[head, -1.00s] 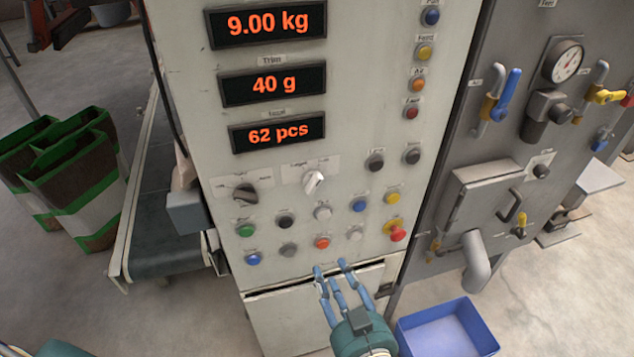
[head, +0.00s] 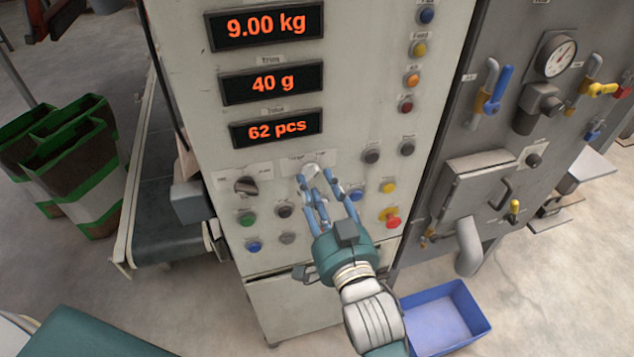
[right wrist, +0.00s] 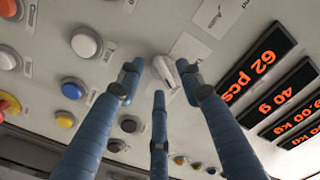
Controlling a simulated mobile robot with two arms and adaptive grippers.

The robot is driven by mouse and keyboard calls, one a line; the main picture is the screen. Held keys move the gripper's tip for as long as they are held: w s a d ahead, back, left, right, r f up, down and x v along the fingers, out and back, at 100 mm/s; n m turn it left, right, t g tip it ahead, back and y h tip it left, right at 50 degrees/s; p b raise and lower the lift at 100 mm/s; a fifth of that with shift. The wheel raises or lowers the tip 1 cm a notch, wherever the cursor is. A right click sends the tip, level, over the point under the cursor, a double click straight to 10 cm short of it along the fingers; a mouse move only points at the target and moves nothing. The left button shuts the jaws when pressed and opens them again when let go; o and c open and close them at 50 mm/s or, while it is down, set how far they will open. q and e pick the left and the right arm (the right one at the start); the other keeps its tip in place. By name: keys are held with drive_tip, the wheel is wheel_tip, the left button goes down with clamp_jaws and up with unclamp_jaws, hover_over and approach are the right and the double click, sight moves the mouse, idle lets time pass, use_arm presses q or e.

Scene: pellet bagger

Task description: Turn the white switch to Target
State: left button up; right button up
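The white switch (head: 310,171) is a small rotary knob on the pale control panel (head: 228,187), below the "62 pcs" display. The right wrist view also shows the white switch (right wrist: 166,72), with label plates beside it; their words are too small or cut off to read surely. My right gripper (head: 318,184) has three blue fingers, spread open and pointing at the panel. Its fingertips are close to the switch and partly cover it in the head view. In the right wrist view the switch lies between the two upper fingertips; contact cannot be told. My left gripper is out of view.
A black switch (head: 246,186) is to the left. Several push buttons lie below and right, including a red mushroom button (head: 392,221). A blue bin (head: 447,318) stands on the floor at lower right. A conveyor (head: 160,240) is at left.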

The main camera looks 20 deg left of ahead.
drive_tip(key=shift+w+a, duration=0.15)
drive_tip(key=shift+w, duration=0.1)
clamp_jaws()
